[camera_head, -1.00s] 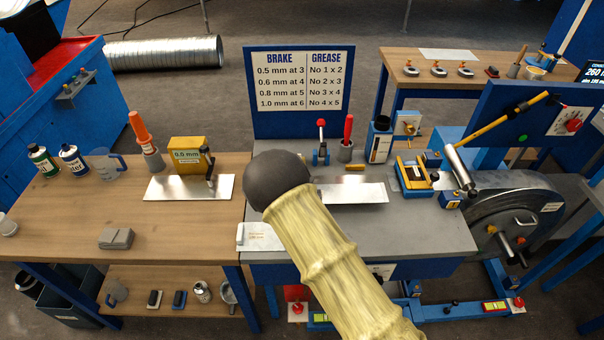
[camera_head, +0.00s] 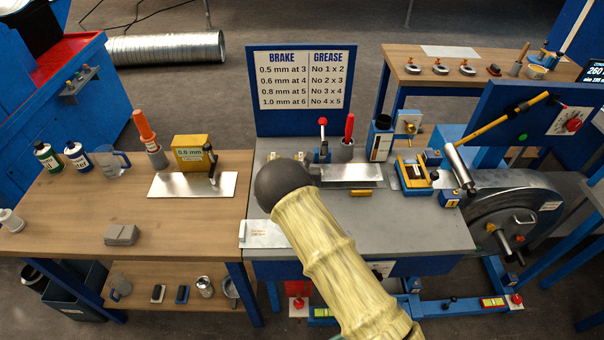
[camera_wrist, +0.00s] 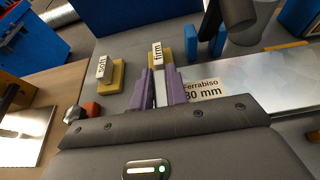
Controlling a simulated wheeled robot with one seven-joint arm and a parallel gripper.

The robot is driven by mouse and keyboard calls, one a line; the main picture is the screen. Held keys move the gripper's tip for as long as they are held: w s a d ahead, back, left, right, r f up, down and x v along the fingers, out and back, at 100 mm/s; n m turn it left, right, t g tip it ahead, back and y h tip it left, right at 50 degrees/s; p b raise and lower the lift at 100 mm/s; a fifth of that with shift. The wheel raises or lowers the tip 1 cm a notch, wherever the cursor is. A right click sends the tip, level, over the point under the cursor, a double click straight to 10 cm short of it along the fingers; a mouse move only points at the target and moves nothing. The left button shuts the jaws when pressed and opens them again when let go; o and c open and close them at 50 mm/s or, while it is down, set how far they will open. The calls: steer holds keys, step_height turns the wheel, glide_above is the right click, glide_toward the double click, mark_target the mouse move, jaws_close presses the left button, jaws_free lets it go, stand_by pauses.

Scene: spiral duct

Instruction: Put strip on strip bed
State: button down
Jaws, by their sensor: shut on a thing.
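A thin shiny metal strip (camera_head: 352,176) extends right from behind my arm, over the back of the grey bench top. In the wrist view the strip (camera_wrist: 270,82) reaches right from beside my gripper (camera_wrist: 162,86), with a tag reading "Ferrabiso 80 mm" near its left end. The purple fingers are shut on the strip's left end, though the grip itself is mostly hidden. In the head view my arm covers the gripper. I cannot tell which part is the strip bed. A pale plate with small writing (camera_head: 262,235) lies at the bench's left edge.
Small blocks marked "soft" (camera_wrist: 106,70) and "firm" (camera_wrist: 158,54) stand near the fingers. A blue holder with a red-knobbed lever (camera_head: 322,140), a red-handled tool (camera_head: 348,130) and a blue-yellow device (camera_head: 412,175) stand around the strip.

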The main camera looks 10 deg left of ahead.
steer(key=shift+s+f+p, duration=0.1)
steer(key=shift+f+p, duration=0.3)
steer(key=shift+f, duration=1.2)
steer(key=c, duration=1.4)
jaws_free()
steer(key=shift+f, duration=0.1)
steer(key=b+v, duration=0.2)
steer(key=v, duration=1)
steer(key=shift+d, duration=0.1)
